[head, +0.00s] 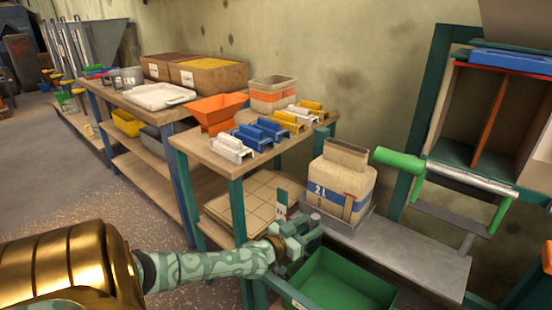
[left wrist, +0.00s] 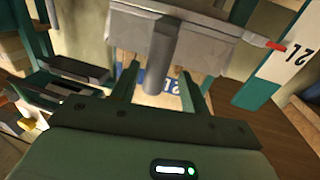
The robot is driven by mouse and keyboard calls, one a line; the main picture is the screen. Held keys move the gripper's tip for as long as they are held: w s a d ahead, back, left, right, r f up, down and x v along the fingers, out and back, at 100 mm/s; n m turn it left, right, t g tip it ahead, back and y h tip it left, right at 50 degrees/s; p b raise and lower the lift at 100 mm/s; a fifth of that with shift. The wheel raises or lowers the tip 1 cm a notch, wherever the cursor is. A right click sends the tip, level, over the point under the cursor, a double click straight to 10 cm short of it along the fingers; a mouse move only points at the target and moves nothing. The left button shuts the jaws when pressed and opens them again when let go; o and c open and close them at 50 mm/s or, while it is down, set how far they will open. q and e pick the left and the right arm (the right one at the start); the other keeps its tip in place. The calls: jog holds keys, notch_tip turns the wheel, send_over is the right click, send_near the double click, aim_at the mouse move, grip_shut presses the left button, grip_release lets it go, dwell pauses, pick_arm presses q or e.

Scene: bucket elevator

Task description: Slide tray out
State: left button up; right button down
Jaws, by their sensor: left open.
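A grey metal tray (head: 352,224) sits on the bench under a beige 2L container (head: 340,183) with a blue band. A short grey cylindrical handle (head: 315,219) sticks out from the tray's near side. My left gripper (head: 298,236) is at this handle. In the left wrist view, the tray (left wrist: 180,28) crosses the top and its handle (left wrist: 160,58) points in between the two open fingers of my left gripper (left wrist: 158,84). I cannot tell whether a finger touches the handle. My right gripper is not in view.
A green bin (head: 340,283) stands just below the handle. A grey bench top (head: 420,255) extends right. A green handle bar (head: 400,161) and a divided cabinet (head: 490,115) are at right. A wooden shelf (head: 205,146) with several coloured scoops stands left.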

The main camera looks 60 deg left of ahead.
pick_arm(q)
jog(key=s+d+p, duration=0.1)
jog(key=s+p, duration=0.4)
jog(key=s, duration=0.9)
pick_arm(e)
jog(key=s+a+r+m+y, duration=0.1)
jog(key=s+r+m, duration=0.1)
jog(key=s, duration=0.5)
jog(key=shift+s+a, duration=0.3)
